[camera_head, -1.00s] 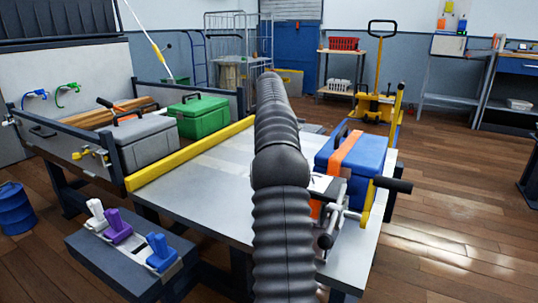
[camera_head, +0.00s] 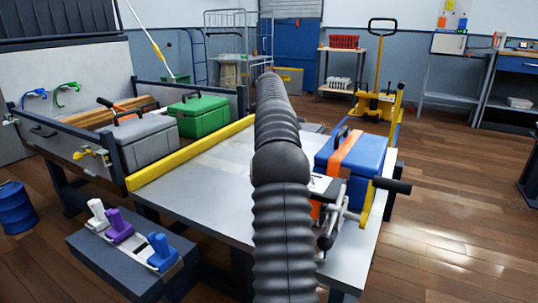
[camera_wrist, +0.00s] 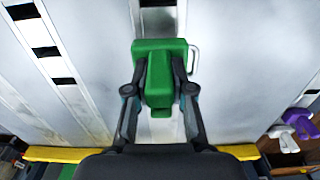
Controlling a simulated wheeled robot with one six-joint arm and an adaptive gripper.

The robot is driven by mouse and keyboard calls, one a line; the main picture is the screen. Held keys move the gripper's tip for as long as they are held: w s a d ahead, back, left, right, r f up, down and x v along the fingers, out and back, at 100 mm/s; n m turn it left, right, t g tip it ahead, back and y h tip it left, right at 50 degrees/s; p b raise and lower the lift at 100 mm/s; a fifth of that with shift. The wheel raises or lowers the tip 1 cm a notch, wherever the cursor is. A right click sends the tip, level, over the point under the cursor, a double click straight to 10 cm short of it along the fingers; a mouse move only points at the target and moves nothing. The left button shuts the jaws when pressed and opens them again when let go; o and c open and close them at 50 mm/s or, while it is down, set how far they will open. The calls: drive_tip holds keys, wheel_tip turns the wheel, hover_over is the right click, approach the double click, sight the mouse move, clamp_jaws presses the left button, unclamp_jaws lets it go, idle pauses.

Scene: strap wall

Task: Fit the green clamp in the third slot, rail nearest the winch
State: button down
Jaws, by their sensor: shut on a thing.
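The green clamp (camera_wrist: 160,70) is in the wrist view, held between the two fingers of my gripper (camera_wrist: 158,90). The gripper is shut on it. The clamp lies over a pale slotted rail (camera_wrist: 158,20) and hides much of it; dark slots show just beyond the clamp. I cannot tell whether the clamp touches the rail. Another slotted rail (camera_wrist: 55,65) runs to the left. In the head view my arm hides the gripper and the clamp. The winch (camera_head: 340,215) with its black handle is at the table's right side.
A blue case (camera_head: 365,165) with an orange strap stands by the winch. A yellow bar (camera_head: 190,157) edges the table (camera_head: 200,190). Grey (camera_head: 145,140) and green (camera_head: 205,117) cases stand behind it. White, purple (camera_head: 119,228) and blue (camera_head: 161,252) clamps sit on a side block.

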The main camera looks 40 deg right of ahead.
drive_tip(key=shift+f+b, duration=0.45)
drive_tip(key=shift+f, duration=0.95)
idle(0.4)
drive_tip(key=c, duration=0.9)
unclamp_jaws()
drive_tip(key=shift+r+p, duration=0.45)
drive_tip(key=shift+r, duration=0.85)
drive_tip(key=shift+f+b, duration=0.1)
drive_tip(key=shift+b, duration=0.7)
drive_tip(key=shift+b, duration=0.35)
